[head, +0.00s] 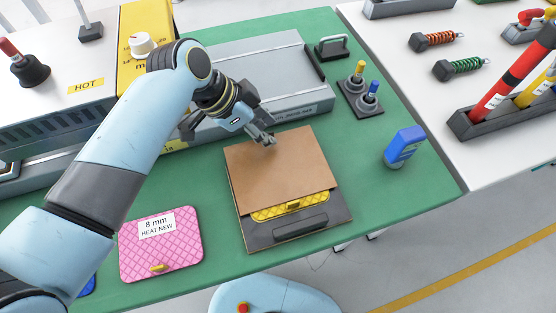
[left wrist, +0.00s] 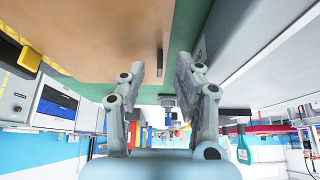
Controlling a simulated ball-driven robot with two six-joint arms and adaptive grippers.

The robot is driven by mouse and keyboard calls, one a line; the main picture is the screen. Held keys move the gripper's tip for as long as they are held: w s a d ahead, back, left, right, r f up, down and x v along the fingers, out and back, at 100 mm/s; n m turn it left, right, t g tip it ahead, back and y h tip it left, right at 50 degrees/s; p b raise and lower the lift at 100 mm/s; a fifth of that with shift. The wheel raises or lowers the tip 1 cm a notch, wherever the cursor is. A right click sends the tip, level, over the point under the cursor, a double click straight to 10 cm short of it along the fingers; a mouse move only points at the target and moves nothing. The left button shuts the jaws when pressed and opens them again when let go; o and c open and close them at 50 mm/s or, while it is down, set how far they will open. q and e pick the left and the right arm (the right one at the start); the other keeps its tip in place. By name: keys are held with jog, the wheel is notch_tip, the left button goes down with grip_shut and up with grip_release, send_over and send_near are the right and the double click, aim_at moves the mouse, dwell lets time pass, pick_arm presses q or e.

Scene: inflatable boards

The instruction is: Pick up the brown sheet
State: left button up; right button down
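The brown sheet (head: 278,168) lies flat over a yellow quilted pad (head: 288,207) on a dark board (head: 300,229), on the green table. The sheet covers most of the pad, leaving its front strip showing. My left gripper (head: 267,142) is at the sheet's far edge, close above it; whether it touches cannot be told. In the left wrist view, the brown sheet (left wrist: 85,35) fills the upper left. There the left gripper's fingers (left wrist: 160,68) stand apart with a gap and nothing visibly held. My right gripper is not in view.
A pink pad (head: 162,250) labelled 8 mm lies to the left. A grey machine (head: 270,75) stands behind the sheet. A blue bottle (head: 404,146) and a stand with two knobbed pegs (head: 362,98) are to the right. Green table is bare right of the board.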

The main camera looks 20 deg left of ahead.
pick_arm(q)
jog(key=shift+w+d+f, duration=0.1)
jog(key=shift+d+f, duration=0.1)
jog(key=shift+f, duration=0.15)
jog(key=shift+c, duration=0.4)
grip_shut()
